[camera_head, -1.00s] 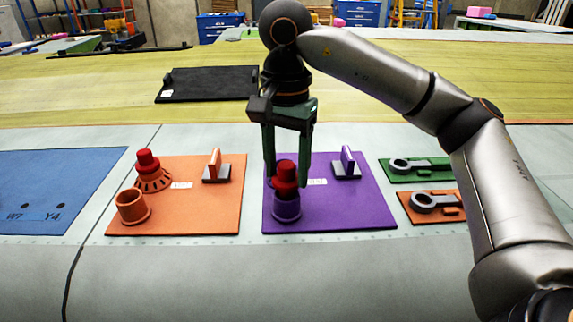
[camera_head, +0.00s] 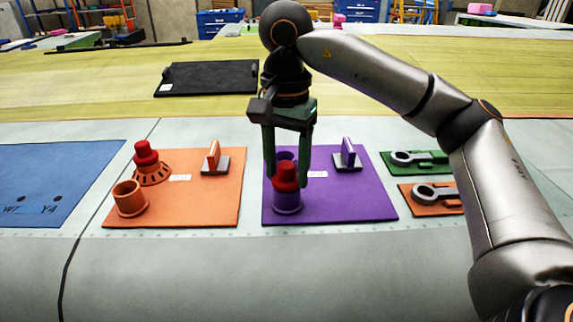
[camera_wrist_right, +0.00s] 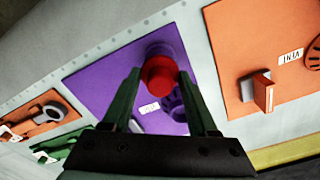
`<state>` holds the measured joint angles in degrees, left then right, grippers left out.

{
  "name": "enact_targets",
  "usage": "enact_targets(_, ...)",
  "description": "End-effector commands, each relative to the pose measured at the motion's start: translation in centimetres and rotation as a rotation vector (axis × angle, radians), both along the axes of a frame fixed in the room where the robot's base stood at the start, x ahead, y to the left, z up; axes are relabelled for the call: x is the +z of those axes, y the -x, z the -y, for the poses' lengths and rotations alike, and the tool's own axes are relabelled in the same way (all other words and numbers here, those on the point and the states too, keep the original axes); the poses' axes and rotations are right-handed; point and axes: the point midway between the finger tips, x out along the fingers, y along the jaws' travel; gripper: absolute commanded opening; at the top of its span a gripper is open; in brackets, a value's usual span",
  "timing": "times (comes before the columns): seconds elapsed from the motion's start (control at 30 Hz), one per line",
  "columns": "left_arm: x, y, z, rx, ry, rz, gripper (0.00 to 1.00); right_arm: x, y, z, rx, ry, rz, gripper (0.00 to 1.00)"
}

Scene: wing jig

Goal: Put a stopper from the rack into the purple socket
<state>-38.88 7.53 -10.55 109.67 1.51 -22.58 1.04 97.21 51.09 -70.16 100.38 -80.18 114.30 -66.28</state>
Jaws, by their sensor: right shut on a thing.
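My right gripper (camera_head: 286,176) points down over the purple mat (camera_head: 350,200), its green fingers either side of a red stopper (camera_head: 286,172), shut on it. The stopper is upright at the mouth of the purple socket (camera_head: 287,204), its lower part hidden by the socket's rim; I cannot tell how deep it sits. The purple rack (camera_head: 286,155) stands just behind, partly hidden by stopper and fingers. In the right wrist view the stopper (camera_wrist_right: 160,72) is between the fingertips and covers most of the socket. My left gripper is not in view.
A purple upright piece (camera_head: 348,153) stands at the mat's back right. Left is an orange mat (camera_head: 190,205) with an orange socket (camera_head: 130,200) and a rack holding a red stopper (camera_head: 145,152). Grey tools (camera_head: 432,193) lie on the right. The grey front surface is clear.

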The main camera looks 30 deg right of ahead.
Motion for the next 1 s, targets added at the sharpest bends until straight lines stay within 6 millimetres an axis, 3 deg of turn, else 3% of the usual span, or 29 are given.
enact_targets(0.07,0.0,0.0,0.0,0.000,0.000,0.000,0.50,0.1,0.0,0.0,0.000,0.000,0.000,0.06)
enact_targets(0.1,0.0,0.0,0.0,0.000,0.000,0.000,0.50,0.1,0.0,0.0,0.000,0.000,0.000,0.61)
enact_targets(0.4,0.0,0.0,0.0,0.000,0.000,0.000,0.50,0.1,0.0,0.0,0.000,0.000,0.000,0.94)
enact_targets(0.73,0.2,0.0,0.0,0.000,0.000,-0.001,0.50,0.6,0.0,0.0,0.000,0.000,0.002,0.94)
enact_targets(1.0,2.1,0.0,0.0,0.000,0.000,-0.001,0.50,5.6,-0.1,0.0,-0.001,0.000,0.006,0.94)
